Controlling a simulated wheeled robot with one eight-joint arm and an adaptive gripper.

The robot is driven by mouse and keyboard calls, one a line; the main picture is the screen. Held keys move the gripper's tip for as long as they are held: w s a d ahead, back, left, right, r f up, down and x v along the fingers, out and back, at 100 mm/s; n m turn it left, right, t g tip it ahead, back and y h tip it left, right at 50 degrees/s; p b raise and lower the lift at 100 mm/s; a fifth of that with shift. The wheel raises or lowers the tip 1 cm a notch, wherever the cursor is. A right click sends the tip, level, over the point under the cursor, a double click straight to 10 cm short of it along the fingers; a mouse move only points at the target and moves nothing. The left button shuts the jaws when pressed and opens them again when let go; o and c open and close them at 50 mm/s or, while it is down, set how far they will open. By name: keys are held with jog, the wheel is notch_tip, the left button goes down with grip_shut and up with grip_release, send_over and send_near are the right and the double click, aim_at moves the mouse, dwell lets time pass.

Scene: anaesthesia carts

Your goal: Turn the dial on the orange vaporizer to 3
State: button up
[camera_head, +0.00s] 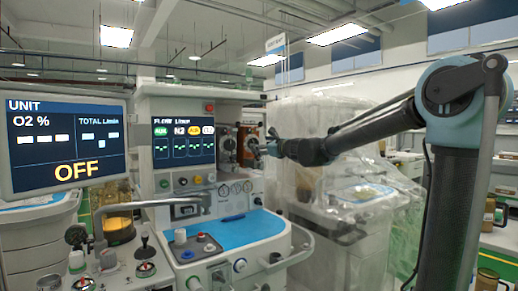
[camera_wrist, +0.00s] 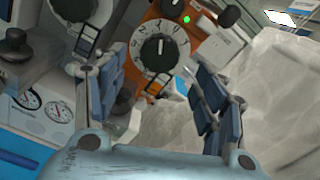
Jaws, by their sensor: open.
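The orange vaporizer (camera_wrist: 136,72) shows in the wrist view at the top middle, tilted in the picture. Its dial (camera_wrist: 158,53) is a black knob on a round white scale with dark marks; I cannot read the setting. My gripper (camera_wrist: 158,75) is open, with one finger on each side of the dial and nothing between them. I cannot tell whether a finger touches it. In the head view my gripper (camera_head: 268,148) is at the vaporizers on the right of the machine, where the orange vaporizer (camera_head: 248,133) is partly hidden.
A grey vaporizer part with a dark knob (camera_wrist: 72,8) is close on the left in the wrist view. Gauges (camera_wrist: 58,111) sit below it. The anaesthesia machine (camera_head: 178,107) has a lit screen. A plastic-covered cart (camera_head: 340,185) stands to the right.

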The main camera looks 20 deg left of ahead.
jog(key=v, duration=0.6)
jog(key=shift+s+d, duration=0.25)
jog(key=shift+d, duration=0.05)
jog(key=s+d+m, duration=0.3)
jog(key=d+m, duration=0.1)
jog(key=x, duration=1.7)
jog(key=shift+a, duration=0.2)
jog(key=shift+s, duration=0.1)
jog(key=shift+n, duration=0.3)
jog(key=c, duration=1.1)
